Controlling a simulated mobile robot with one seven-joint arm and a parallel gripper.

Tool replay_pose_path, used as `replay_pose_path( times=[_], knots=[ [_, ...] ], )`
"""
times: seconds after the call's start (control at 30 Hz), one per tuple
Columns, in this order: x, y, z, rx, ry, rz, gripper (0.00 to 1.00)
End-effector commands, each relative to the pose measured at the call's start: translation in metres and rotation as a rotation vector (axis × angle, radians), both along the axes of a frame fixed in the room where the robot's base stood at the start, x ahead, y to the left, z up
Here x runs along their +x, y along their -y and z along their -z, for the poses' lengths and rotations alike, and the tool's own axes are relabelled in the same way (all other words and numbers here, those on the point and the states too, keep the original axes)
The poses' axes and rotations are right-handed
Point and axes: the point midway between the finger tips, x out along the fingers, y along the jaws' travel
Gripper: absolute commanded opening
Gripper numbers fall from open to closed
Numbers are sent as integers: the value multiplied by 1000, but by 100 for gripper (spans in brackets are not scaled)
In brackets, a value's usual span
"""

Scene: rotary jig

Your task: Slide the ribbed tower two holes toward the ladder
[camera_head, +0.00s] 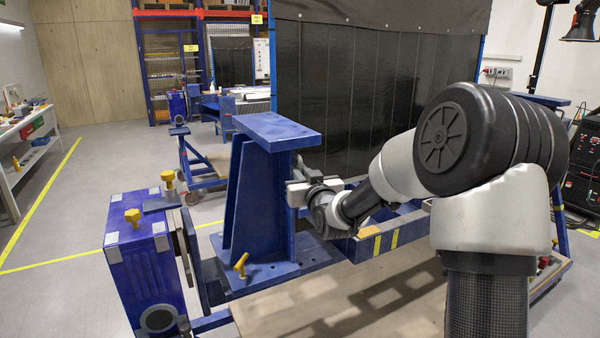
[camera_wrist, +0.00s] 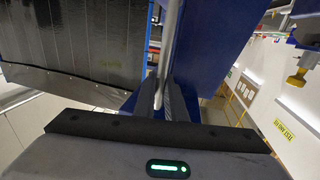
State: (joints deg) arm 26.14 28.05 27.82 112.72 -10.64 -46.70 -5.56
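The ribbed tower (camera_head: 238,205) stands upright on its base plate in the head view, a blue upright with a flat top plate. A yellow-handled pin (camera_head: 240,264) stands at the front of its base. My gripper (camera_head: 296,190) is at the tower's right side, about mid-height. In the wrist view its two dark fingers (camera_wrist: 163,98) lie either side of a thin grey plate edge of the tower (camera_wrist: 170,40) and look closed on it. The fingertip contact is partly hidden. A low blue frame with yellow stripes (camera_head: 378,243), perhaps the ladder, lies to the tower's right.
A blue end block (camera_head: 143,262) with yellow knobs stands left of the tower. A wooden board (camera_head: 290,314) lies in front and below. A black curtain screen (camera_head: 350,90) stands behind. My arm covers much of the right side.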

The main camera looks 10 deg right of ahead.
Motion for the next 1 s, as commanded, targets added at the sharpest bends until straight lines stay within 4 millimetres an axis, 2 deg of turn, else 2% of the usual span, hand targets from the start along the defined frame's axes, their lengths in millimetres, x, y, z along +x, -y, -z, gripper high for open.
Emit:
replay_pose_path(
  times=[0.13, 0.23, 0.33, 0.37, 0.4, 0.5, 0.6, 1.0],
  knots=[
    [0, 1, 0, 0, 0, 0, 0],
    [4, 13, 2, -1, 3, 3, 0],
    [12, 39, 3, -2, 6, 10, 0],
    [13, 41, 0, 0, 6, 8, 0],
    [17, 57, 1, 0, 7, 15, 0],
    [24, 80, 0, 0, 6, 15, 0],
    [29, 94, -1, -1, 4, 12, 0],
    [31, 97, 0, -1, 0, 3, 0]
  ],
)
